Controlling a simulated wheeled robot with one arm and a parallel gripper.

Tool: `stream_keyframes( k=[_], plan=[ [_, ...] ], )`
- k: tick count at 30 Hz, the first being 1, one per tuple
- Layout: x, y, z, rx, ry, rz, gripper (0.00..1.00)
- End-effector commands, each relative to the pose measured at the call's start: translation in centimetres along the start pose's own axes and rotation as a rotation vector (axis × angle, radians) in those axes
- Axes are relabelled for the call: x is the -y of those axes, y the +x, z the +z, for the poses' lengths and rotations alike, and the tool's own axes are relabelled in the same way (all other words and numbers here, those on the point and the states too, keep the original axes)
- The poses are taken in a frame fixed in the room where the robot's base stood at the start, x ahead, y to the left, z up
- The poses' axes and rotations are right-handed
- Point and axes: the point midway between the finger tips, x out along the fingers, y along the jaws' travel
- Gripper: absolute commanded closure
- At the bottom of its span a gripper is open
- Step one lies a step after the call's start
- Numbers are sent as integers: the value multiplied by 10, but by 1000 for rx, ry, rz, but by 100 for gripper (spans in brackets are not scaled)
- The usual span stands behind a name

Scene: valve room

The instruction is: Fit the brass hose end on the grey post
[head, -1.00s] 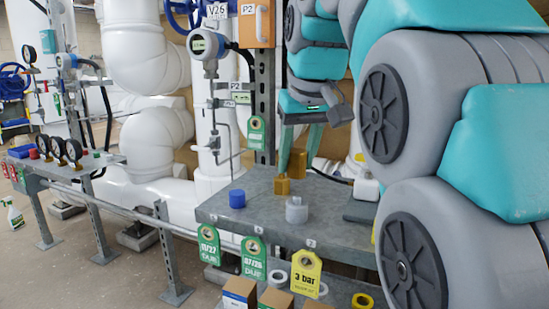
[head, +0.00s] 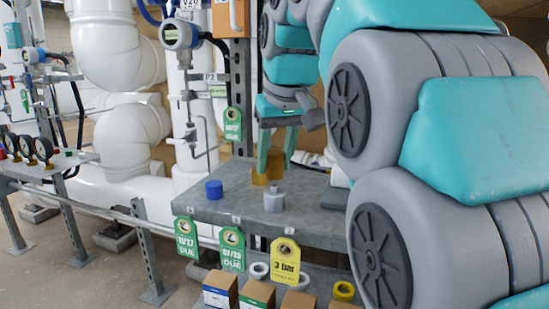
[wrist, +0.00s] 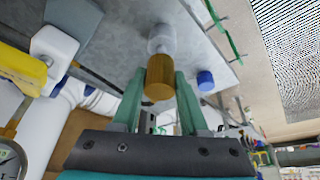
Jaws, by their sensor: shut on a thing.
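The brass hose end (head: 274,173) is between the two teal fingers of my gripper (head: 276,168), low over the grey bench. In the wrist view the brass cylinder (wrist: 160,78) is held between my fingertips. The grey post (head: 274,201) stands upright on the bench, with a wide base and a narrower top. In the head view its top shows in front of the brass end. In the wrist view the post (wrist: 161,40) shows just beyond the brass end and partly overlapped by it. Whether the two touch is unclear.
A blue cap (head: 214,190) stands on the bench (head: 225,210), left of the post. Green tags and a yellow "3 bar" tag (head: 286,260) hang at its front edge. Boxes and rings sit on a lower shelf.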

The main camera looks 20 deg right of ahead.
Motion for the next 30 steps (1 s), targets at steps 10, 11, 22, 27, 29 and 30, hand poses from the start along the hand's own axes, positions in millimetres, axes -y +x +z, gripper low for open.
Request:
stream_keyframes(
  k=[10, 11, 22, 27, 29, 30],
  plan=[
    [0, 0, 0, 0, 0, 0, 100],
    [0, 0, 0, 0, 0, 0, 100],
    [0, 5, 2, 0, 0, 0, 100],
    [0, 7, 3, -1, 0, 0, 100],
    [0, 7, 3, -1, 0, 0, 100],
    [0, 7, 3, -1, 0, 0, 100]
  ],
)
